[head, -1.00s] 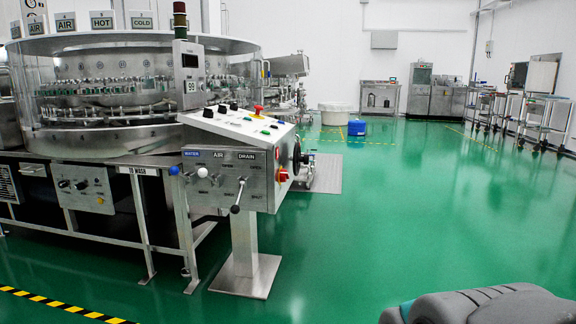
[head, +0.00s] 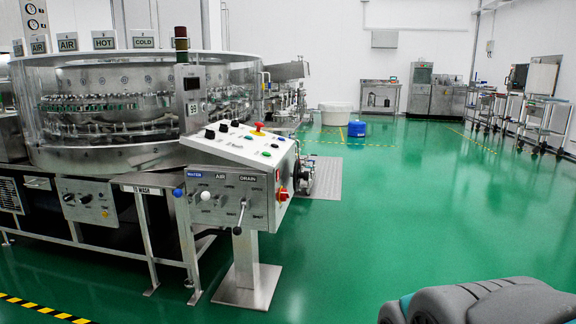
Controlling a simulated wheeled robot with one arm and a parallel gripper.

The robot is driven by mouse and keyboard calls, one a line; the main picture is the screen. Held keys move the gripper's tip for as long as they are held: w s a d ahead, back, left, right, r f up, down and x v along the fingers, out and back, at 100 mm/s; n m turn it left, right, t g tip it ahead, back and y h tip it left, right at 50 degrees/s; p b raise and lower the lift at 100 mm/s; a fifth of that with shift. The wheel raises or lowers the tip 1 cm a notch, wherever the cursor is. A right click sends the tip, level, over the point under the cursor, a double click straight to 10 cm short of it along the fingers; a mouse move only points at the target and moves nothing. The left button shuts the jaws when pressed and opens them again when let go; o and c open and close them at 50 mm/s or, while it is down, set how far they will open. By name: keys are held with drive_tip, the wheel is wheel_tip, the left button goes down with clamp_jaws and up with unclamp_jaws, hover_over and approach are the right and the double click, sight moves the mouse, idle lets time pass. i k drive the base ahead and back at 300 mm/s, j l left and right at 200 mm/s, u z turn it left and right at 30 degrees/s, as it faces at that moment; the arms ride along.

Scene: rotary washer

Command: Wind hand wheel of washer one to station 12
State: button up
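The washer (head: 110,155) is a large round steel machine with clear walls at the left of the head view. Bottles stand in a ring inside it. Signs above it read AIR, HOT (head: 103,40) and COLD (head: 144,40). A control console (head: 238,165) on a pedestal stands at its right front, with knobs, a red button, and WATER, AIR and DRAIN levers. A dark, partly hidden round shape (head: 305,175) at the console's right side may be the hand wheel; I cannot tell. The station marking is too small to read. My gripper is not in view.
Open green floor (head: 400,210) lies right of the console. A grey mat (head: 327,178) lies behind it. Yellow-black tape (head: 42,310) marks the floor at bottom left. A blue drum (head: 357,129), a white tub (head: 335,114) and wheeled racks (head: 545,120) stand farther back.

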sight(296, 175)
drive_tip(key=i+l+u, duration=0.1)
drive_tip(key=i, duration=0.45)
drive_tip(key=i+l+u, duration=0.1)
drive_tip(key=i+l, duration=0.2)
drive_tip(key=i, duration=0.2)
drive_tip(key=i+l+u, duration=0.1)
drive_tip(key=i+l, duration=0.15)
drive_tip(key=i, duration=0.3)
drive_tip(key=i+l+u, duration=0.1)
drive_tip(key=i+l, duration=0.2)
drive_tip(key=i, duration=0.2)
drive_tip(key=i+l+u, duration=0.1)
drive_tip(key=i+l, duration=0.2)
drive_tip(key=i, duration=0.2)
